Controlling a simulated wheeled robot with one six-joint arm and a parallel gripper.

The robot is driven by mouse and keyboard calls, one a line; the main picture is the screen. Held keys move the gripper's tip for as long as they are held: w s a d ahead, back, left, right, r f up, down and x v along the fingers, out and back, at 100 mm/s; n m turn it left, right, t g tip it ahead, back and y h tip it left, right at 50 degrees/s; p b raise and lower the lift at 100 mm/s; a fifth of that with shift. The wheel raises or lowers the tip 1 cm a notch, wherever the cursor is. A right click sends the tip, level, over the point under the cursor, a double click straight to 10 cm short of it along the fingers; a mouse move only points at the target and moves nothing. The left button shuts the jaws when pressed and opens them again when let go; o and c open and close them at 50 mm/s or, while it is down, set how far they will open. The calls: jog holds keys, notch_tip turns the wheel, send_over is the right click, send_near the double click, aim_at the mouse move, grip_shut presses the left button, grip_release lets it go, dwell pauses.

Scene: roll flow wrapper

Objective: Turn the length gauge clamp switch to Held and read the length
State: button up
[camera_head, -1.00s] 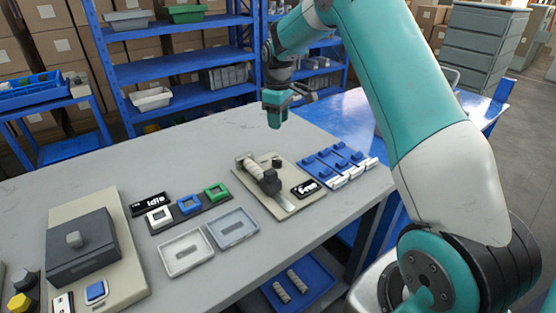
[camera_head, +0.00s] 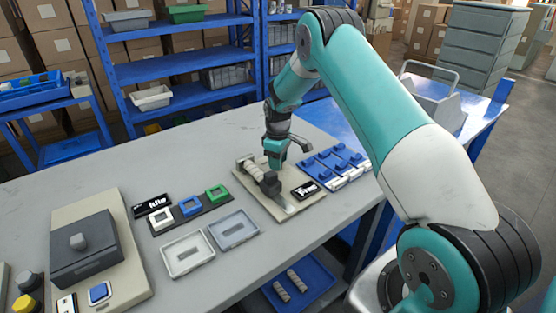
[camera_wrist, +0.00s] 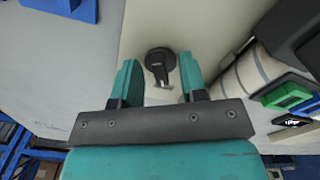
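The length gauge is a beige plate (camera_head: 282,212) on the grey bench, with a ribbed pale roll (camera_head: 249,168) lying along it and a dark block (camera_head: 270,186) at the roll's near end. Its small black display (camera_head: 306,190) appears to read "Free". My gripper (camera_head: 275,164) is low over the plate and covers the clamp switch in the head view. In the wrist view, the switch is a round black knob with a lever (camera_wrist: 159,66). It sits between the two open teal fingers of my gripper (camera_wrist: 158,60), with gaps on both sides.
The roll (camera_wrist: 250,75) lies close to the right finger in the wrist view. A rack of blue and white pieces (camera_head: 335,164) stands right of the gauge. An "Idle" display (camera_head: 153,204), coloured square frames (camera_head: 190,206) and two shallow trays (camera_head: 187,255) lie left. A grey-lidded machine (camera_head: 84,250) stands far left.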

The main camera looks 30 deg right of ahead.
jog(key=shift+c, duration=0.4)
grip_shut()
jog(key=shift+m, duration=0.3)
jog(key=m, duration=0.5)
jog(key=shift+m+b, duration=0.3)
jog(key=shift+b, duration=0.05)
jog(key=m, duration=0.5)
jog(key=shift+a+m, duration=0.15)
jog(key=shift+m, duration=0.15)
jog(key=shift+o, duration=0.4)
grip_release()
